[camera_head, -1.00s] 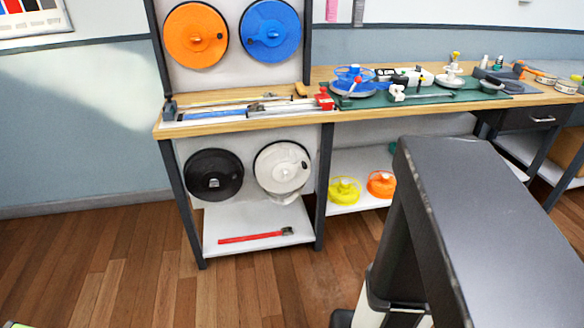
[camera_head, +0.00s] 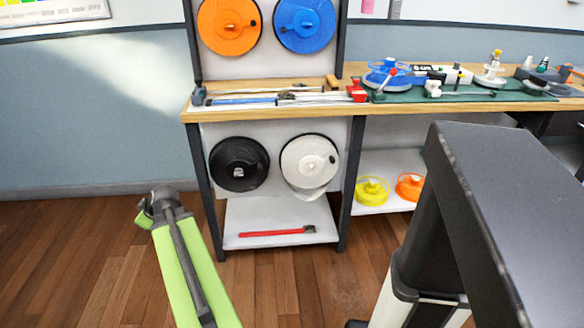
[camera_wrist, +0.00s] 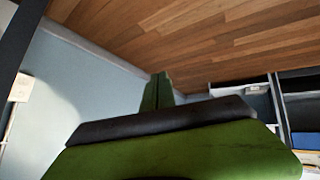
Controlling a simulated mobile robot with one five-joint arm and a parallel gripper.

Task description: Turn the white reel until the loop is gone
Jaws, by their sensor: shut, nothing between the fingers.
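The white reel (camera_head: 302,158) is mounted upright on the lower panel under the bench, right of a black reel. A pale loop of strap (camera_head: 311,194) hangs just below its rim, above the lower shelf. My gripper (camera_wrist: 157,88) shows in the wrist view as two green fingers close together, shut with nothing between them. The wrist view points at floor and wall, and the reel is not in it. In the head view my green arm is at the lower left, apart from the reel; I cannot make out the fingers there.
The black reel (camera_head: 239,164) is beside the white one; orange (camera_head: 229,40) and blue (camera_head: 300,35) reels hang above the bench (camera_head: 240,107). A red strap (camera_head: 275,233) lies on the lower shelf (camera_head: 260,217). Wooden floor before the stand is open.

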